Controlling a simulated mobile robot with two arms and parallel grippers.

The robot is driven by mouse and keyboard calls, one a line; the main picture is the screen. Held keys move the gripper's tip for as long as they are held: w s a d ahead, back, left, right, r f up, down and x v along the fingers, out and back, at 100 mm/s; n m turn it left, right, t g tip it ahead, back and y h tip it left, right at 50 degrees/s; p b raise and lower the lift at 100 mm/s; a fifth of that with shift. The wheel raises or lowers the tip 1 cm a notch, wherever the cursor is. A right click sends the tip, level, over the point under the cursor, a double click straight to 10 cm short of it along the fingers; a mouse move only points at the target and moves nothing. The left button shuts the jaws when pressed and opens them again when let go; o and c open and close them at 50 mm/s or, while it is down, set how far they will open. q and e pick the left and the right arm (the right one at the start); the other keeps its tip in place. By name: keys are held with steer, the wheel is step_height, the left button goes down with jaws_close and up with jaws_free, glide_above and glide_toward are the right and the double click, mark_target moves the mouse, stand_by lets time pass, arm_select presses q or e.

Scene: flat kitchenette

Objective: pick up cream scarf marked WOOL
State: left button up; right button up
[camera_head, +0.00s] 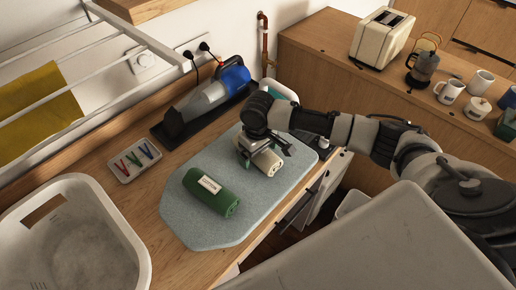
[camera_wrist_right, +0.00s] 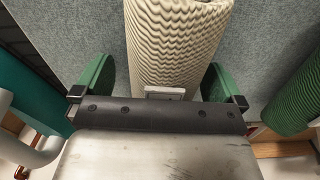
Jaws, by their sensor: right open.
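The cream scarf (camera_head: 268,163) is a ribbed roll lying on the grey-blue pad, partly hidden under my right gripper in the head view. It fills the top middle of the right wrist view (camera_wrist_right: 178,40). My right gripper (camera_head: 263,151) is open over it. In the right wrist view its green-padded fingers (camera_wrist_right: 157,78) stand on either side of the roll, with a gap visible at each side near the fingers. I cannot read any WOOL mark. My left gripper does not show.
A green rolled scarf (camera_head: 211,193) with a white label lies on the pad (camera_head: 190,230) nearby. A blue-and-grey hand vacuum (camera_head: 212,92), a tray of pegs (camera_head: 134,160) and a white basket (camera_head: 130,235) stand around the pad. The pad's front is bare.

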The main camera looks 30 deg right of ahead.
steer(key=c, duration=0.9)
steer(key=shift+c, duration=0.2)
